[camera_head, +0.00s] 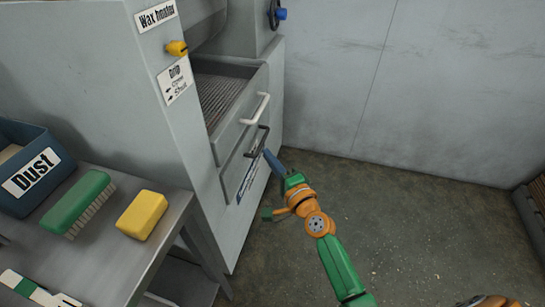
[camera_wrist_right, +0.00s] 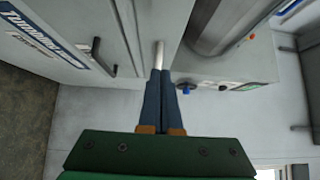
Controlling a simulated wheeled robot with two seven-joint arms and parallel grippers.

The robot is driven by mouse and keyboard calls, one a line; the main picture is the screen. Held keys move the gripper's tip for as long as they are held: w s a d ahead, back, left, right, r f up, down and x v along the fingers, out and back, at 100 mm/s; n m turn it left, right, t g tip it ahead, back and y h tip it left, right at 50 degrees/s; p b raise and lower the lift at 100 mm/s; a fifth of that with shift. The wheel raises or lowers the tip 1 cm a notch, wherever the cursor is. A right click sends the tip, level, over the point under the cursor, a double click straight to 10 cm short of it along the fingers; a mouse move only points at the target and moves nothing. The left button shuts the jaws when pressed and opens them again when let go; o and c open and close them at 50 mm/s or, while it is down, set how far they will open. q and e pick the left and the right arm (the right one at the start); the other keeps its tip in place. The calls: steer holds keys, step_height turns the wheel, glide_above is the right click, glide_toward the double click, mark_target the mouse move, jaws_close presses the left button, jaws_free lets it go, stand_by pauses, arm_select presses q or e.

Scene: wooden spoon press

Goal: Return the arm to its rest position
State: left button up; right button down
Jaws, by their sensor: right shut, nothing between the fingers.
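My right arm reaches in from the lower right in the head view. Its gripper (camera_head: 272,158) has blue fingers pressed together with nothing between them. The fingertips are just right of the dark lower handle (camera_head: 258,142) on the grey machine (camera_head: 225,190). In the right wrist view the shut fingers (camera_wrist_right: 160,85) point up. The white handle (camera_wrist_right: 159,54) lies beyond their tips in that view, and I cannot tell if they touch. The dark handle (camera_wrist_right: 99,56) shows to the left there. My left gripper is not in view.
A metal table (camera_head: 105,255) at left holds a blue "Dust" bin (camera_head: 25,195), a green brush (camera_head: 77,200) and a yellow sponge (camera_head: 142,214). A yellow knob (camera_head: 176,48) sticks out of the machine.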

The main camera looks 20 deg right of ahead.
steer(key=s+f+n+g+h, duration=0.1)
steer(key=s+f+n+g, duration=0.45)
steer(key=f, duration=0.85)
steer(key=s+f+n+g, duration=0.3)
steer(key=s+f, duration=0.6)
steer(key=f, duration=0.4)
steer(key=s+d+f+n+g+h, duration=0.1)
steer(key=s+f+n+g, duration=0.3)
steer(key=s+f, duration=0.65)
steer(key=s+d+f+n+g+h, duration=0.1)
steer(key=s+d+f+n+g, duration=0.15)
steer(key=s, duration=0.55)
steer(key=s+d+f+n+g, duration=0.1)
steer(key=s+n, duration=0.2)
steer(key=s, duration=0.6)
step_height(320, 180, up, 16)
steer(key=p, duration=1.6)
steer(key=shift+s+r+g, duration=0.25)
steer(key=shift+s+g, duration=0.05)
steer(key=shift+s, duration=0.05)
